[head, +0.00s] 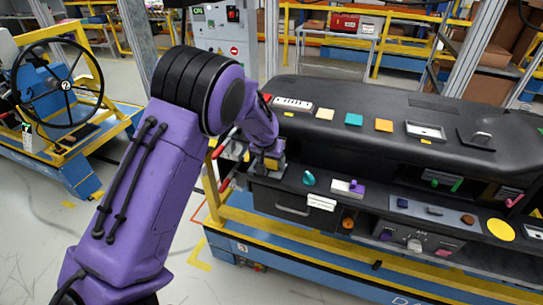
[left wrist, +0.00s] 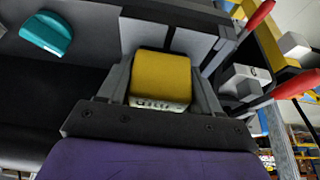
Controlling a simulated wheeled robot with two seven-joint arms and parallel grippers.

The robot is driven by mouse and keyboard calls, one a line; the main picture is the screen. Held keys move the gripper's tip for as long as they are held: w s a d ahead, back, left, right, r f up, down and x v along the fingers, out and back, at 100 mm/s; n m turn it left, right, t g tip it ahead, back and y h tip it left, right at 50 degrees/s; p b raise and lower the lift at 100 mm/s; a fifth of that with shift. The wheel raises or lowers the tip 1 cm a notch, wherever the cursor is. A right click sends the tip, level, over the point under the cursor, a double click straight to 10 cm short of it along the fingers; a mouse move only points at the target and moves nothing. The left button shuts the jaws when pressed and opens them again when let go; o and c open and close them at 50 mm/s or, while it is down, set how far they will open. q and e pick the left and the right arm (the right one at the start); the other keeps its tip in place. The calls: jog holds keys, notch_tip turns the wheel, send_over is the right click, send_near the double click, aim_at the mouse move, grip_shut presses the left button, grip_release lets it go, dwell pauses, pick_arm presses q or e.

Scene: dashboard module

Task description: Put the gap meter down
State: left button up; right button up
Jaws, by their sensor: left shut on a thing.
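My left gripper (head: 268,162) is at the left end of the dashboard module (head: 365,110), by its lower shelf. It is shut on a yellow block with a white lettered face, which I take to be the gap meter (left wrist: 160,78). In the left wrist view the block sits between the two grey fingers of my left gripper (left wrist: 163,85). I cannot tell whether the block touches the shelf. The lettering is not fully readable. My right gripper is not in view.
A teal knob (head: 309,178) stands on the shelf just right of my left gripper, and it also shows in the left wrist view (left wrist: 46,34). A white piece with a purple part (head: 348,188) lies further right. Red-handled levers (left wrist: 298,84) are close beside the gripper.

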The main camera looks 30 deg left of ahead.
pick_arm(q)
jog(key=shift+f, duration=0.15)
jog(key=o, duration=1.1)
jog(key=shift+o, duration=0.2)
jog(key=shift+s+r+b, duration=0.15)
jog(key=shift+r+b, duration=0.15)
jog(key=shift+r, duration=0.15)
jog(key=b+v, duration=0.3)
jog(key=v, duration=0.8)
jog(key=shift+s+d+r, duration=0.15)
jog(key=shift+s, duration=0.05)
